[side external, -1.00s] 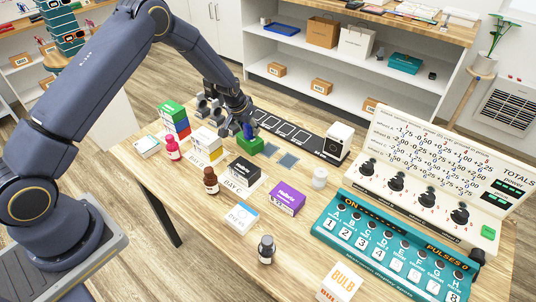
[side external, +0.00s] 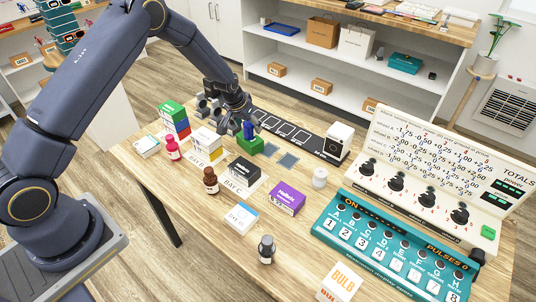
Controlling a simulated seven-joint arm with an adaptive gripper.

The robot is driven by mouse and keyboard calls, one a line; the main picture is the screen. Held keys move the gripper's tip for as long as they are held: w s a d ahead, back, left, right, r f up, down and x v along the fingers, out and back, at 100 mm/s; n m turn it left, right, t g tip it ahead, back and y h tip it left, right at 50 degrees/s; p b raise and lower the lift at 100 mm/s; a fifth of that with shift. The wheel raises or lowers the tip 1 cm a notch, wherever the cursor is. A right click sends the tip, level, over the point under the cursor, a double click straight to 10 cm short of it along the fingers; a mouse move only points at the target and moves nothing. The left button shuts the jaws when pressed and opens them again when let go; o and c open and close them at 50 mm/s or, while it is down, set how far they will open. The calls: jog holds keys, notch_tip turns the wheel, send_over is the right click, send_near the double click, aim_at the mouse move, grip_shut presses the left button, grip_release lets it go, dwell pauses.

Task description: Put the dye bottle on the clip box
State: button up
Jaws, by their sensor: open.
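A small blue bottle (side external: 249,130), which looks like the dye bottle, stands upright on a green box (side external: 250,147) beyond the middle of the table. The green box appears to be the clip box, though I cannot read its label. My gripper (side external: 236,124) is open, just left of the blue bottle and close to it. Its fingers are small and dark here, and I cannot tell whether one still touches the bottle. The bottle's left side is close against the fingers.
A pink bottle (side external: 173,148), a brown bottle (side external: 210,181) and a dark bottle (side external: 267,250) stand on the table. A black box (side external: 244,171), a purple box (side external: 287,198) and a white jar (side external: 320,178) are nearer than the green box. A teal panel (side external: 330,228) fills the right.

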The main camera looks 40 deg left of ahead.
jog(key=s+d+f+v, duration=0.1)
jog(key=v, duration=1.2)
jog(key=s+d+v, duration=0.1)
jog(key=s+v, duration=0.1)
jog(key=v, duration=1.2)
jog(key=s+d+r+m, duration=0.1)
jog(key=s+r, duration=0.2)
jog(key=s, duration=0.8)
jog(key=s+d+r+t, duration=0.1)
jog(key=s+d+r, duration=0.1)
jog(key=s, duration=0.9)
jog(key=shift+s+r+m+h, duration=0.3)
jog(key=shift+r+m, duration=0.1)
jog(key=shift+r, duration=0.35)
